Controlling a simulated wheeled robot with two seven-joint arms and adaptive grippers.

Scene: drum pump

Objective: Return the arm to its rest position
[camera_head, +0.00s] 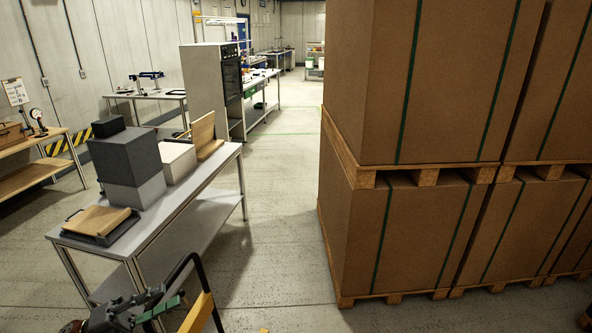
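My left gripper (122,312) shows at the bottom left of the head view, dark grey and partly cut off by the lower edge. It is in front of and below the near end of the grey worktable. A green piece (165,307) lies close beside it; I cannot tell whether the fingers touch it or whether they are open or shut. A black curved bar and a yellow bar (198,313) rise just right of it. My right gripper is not in view. No drum or pump can be made out.
A grey worktable (205,212) holds grey boxes (128,165), a white box (178,162) and a wooden board on a dark tray (100,222). Large strapped cartons (410,80) on pallets (345,165) block the right side. The floor aisle (275,190) between is clear.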

